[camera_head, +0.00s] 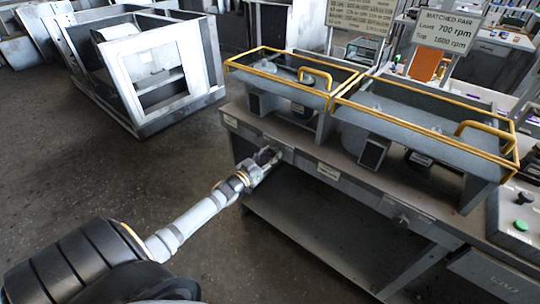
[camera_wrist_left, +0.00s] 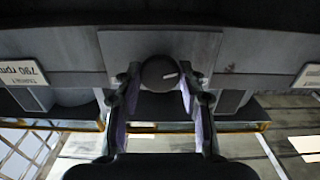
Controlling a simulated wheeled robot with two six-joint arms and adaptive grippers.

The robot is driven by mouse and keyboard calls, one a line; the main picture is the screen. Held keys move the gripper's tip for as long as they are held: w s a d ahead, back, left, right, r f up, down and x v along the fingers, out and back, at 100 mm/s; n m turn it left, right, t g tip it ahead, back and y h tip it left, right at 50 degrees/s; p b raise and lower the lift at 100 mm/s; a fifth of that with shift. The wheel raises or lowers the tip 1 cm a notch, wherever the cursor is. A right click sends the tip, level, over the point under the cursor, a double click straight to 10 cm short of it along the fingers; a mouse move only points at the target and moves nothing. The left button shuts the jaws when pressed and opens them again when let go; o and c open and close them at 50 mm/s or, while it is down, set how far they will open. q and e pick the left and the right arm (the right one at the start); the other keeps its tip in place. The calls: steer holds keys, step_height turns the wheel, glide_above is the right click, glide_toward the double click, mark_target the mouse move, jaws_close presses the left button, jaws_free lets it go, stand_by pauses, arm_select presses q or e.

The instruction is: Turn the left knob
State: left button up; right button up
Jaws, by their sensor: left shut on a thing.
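The left knob (camera_wrist_left: 159,72) is a dark round knob with a small white mark on the bench's front face, seen in the left wrist view. My left gripper (camera_wrist_left: 160,84) has one finger on each side of it and is shut on it. In the head view my left gripper (camera_head: 266,160) reaches the front rail of the bench (camera_head: 300,158) and mostly hides this knob. A second knob (camera_head: 403,219) sits further right on the same rail. My right gripper is not in view.
Two blower housings with yellow-edged lids (camera_head: 290,72) (camera_head: 425,120) stand on the bench. A sign (camera_head: 448,30) reads "MATCHED PAIR". A control box with a green button (camera_head: 520,225) is at the right. A grey metal frame (camera_head: 140,70) stands back left; floor between is clear.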

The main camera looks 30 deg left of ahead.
arm_select(q)
steer(key=o, duration=1.2)
steer(key=s, duration=0.8)
steer(key=s+a, duration=0.1)
steer(key=s, duration=0.3)
